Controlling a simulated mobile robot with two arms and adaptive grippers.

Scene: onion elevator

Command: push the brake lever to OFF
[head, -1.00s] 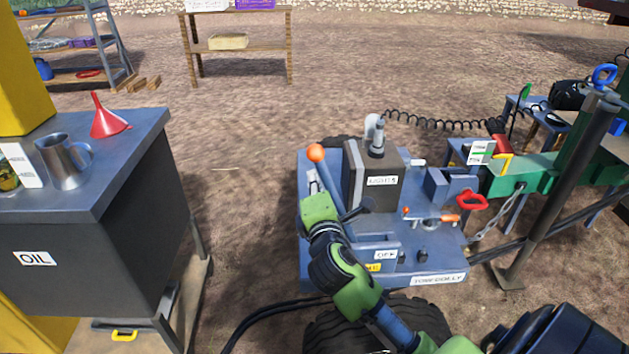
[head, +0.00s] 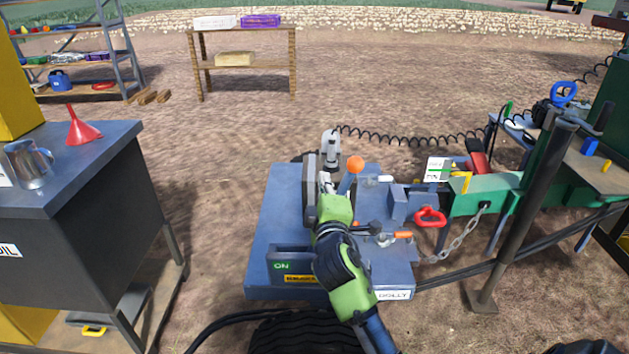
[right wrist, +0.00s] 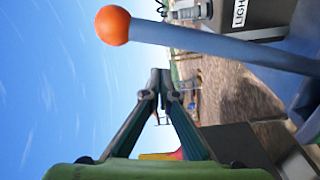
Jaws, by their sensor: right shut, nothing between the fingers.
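The brake lever (head: 346,183) has a grey-blue shaft and an orange ball knob (head: 356,164). In the head view it rises from the blue tow dolly (head: 262,225), leaning right. The slot plate (head: 291,252) on the dolly shows ON at its left end; my arm hides its right end and the lever's foot. My right gripper (head: 325,182) is just left of the shaft, fingers shut and empty. In the right wrist view the closed fingertips (right wrist: 160,76) are beside the shaft (right wrist: 215,45); I cannot tell if they touch. My left gripper is not in view.
A grey light box (head: 309,190) stands close left of my right gripper. A red hook handle (head: 430,216), a chain (head: 462,237) and a dark post (head: 525,215) are to the right. The oil cabinet (head: 100,215) is at the left, with open ground between it and the dolly.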

